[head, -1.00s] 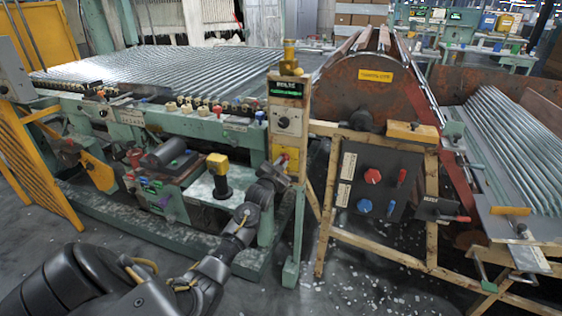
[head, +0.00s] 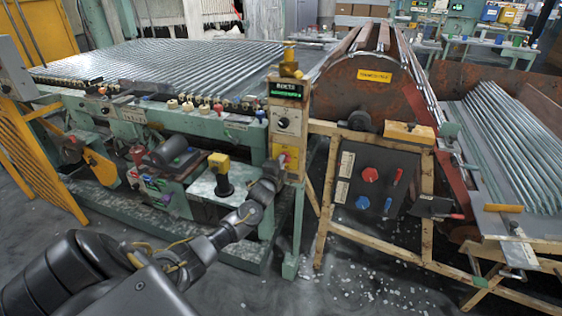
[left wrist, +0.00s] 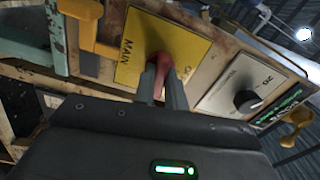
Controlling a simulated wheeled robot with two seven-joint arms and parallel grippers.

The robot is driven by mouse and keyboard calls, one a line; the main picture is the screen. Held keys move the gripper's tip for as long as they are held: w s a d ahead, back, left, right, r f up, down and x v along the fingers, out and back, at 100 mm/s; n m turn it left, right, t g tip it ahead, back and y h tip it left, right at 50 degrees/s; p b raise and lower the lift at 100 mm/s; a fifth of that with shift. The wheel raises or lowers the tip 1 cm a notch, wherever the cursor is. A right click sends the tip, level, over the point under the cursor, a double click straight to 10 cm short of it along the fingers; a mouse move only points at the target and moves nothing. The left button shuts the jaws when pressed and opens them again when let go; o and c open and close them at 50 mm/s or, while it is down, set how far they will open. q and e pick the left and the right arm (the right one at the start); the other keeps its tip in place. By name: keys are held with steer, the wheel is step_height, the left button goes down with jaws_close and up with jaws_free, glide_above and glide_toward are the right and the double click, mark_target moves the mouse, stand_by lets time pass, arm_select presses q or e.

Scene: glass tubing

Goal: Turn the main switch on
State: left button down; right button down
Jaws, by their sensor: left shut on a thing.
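The main switch is a red handle (left wrist: 162,66) on a yellow plate (left wrist: 199,50) marked MAIN in the left wrist view. In the head view the yellow plate (head: 291,151) sits low on the upright control post. My left gripper (left wrist: 164,84) is shut on the red handle, with a finger on each side of it, close to the plate. In the head view my left gripper (head: 275,170) reaches the post from the left and partly hides the switch. Its fingertips are too small to make out there. My right gripper is not in view.
Above the plate are a dark dial (left wrist: 247,101) and a green-lit display (head: 288,90). A yellow-topped black knob (head: 219,172) stands left of my arm. A dark panel (head: 373,180) with red and blue knobs is to the right.

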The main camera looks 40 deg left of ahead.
arm_select(q)
steer(key=shift+m, duration=0.9)
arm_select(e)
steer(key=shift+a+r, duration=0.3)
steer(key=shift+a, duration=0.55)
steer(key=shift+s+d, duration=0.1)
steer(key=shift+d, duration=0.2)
arm_select(q)
steer(key=c, duration=1.4)
jaws_free()
steer(key=shift+c, duration=0.2)
steer(key=v, duration=1)
steer(key=shift+s, duration=0.35)
steer(key=shift+d, duration=0.15)
